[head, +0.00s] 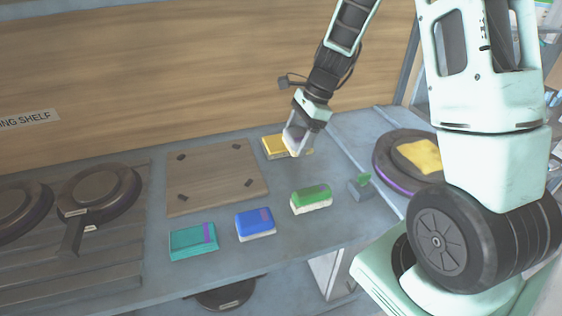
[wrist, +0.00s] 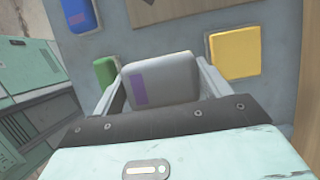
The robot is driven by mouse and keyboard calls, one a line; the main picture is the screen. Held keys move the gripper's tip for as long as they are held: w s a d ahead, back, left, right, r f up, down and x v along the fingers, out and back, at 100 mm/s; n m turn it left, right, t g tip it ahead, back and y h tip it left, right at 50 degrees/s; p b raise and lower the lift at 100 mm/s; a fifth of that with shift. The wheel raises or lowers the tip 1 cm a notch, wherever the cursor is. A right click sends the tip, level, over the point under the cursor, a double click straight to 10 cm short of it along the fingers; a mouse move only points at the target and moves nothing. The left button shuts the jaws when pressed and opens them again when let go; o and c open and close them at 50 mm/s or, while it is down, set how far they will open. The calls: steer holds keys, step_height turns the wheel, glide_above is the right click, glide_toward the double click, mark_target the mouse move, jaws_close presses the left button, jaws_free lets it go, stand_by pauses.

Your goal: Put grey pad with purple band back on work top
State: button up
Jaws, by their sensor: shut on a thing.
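The grey pad with a purple band (wrist: 172,82) is held between the two fingers of my gripper (wrist: 160,84), with the band toward its left side in the wrist view. In the head view my gripper (head: 298,130) is shut on the pad, which is mostly hidden by the fingers. The pad is over the grey work top (head: 335,215), close beside the yellow pad (head: 273,146). I cannot tell whether the pad touches the work top.
A green pad (head: 311,197), a blue pad (head: 255,222) and a teal pad (head: 193,241) lie along the front. A wooden board (head: 215,178) lies to the left. A round dark plate (head: 392,178) with a yellow cloth (head: 420,156) is at right. Bare work top lies between board and green pad.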

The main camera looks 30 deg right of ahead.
mark_target(289, 175)
steer(key=shift+w+f, duration=0.25)
step_height(289, 175, down, 10)
steer(key=shift+r, duration=0.25)
steer(key=shift+f, duration=0.15)
steer(key=o, duration=1)
steer(key=shift+c, duration=0.2)
